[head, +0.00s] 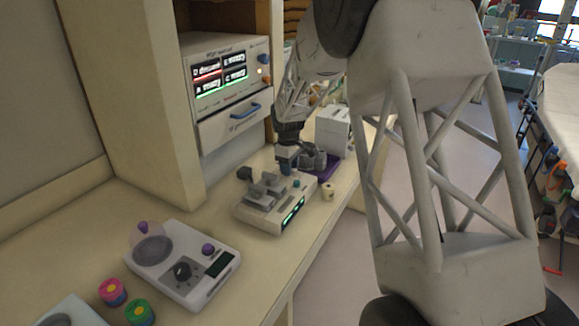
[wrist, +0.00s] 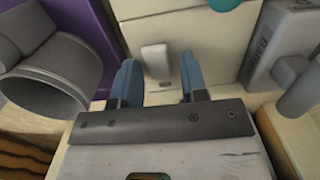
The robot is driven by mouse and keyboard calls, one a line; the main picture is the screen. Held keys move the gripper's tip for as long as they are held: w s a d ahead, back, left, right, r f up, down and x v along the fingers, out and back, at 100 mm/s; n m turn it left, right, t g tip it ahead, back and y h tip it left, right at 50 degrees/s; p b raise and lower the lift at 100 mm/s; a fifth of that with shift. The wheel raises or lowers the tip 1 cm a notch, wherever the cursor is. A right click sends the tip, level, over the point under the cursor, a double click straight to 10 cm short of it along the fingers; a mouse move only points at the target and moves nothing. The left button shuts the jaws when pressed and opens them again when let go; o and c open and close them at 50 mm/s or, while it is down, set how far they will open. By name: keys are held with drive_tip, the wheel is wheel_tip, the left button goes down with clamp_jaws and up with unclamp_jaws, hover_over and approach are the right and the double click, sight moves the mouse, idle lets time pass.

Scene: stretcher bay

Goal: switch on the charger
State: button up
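The likely charger is a cream box (head: 262,222) with grey cradles on top, a teal knob (head: 296,183) and a green lit display (head: 293,212) on its front. In the wrist view the cream box (wrist: 205,38) fills the top middle. A small pale switch (wrist: 156,62) stands out from its face. My gripper (head: 286,167) is at the far side of the box, pointing down. In the wrist view my gripper (wrist: 159,75) has its two blue fingers apart, one on each side of the switch, with nothing held. I cannot tell whether either finger touches it.
A grey cylindrical part (wrist: 48,75) on a purple mat (wrist: 85,25) is close left of the fingers; a grey lettered block (wrist: 280,45) is close right. A white box (head: 332,128) stands behind. A dial device (head: 185,262) sits nearer on the counter, and a small tan spool (head: 328,191) is near its edge.

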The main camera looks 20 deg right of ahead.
drive_tip(key=shift+o, duration=0.6)
drive_tip(key=shift+r, duration=0.2)
drive_tip(key=shift+w+a+r, duration=0.1)
drive_tip(key=shift+w+r, duration=0.05)
drive_tip(key=shift+r, duration=3.6)
drive_tip(key=shift+r, duration=0.1)
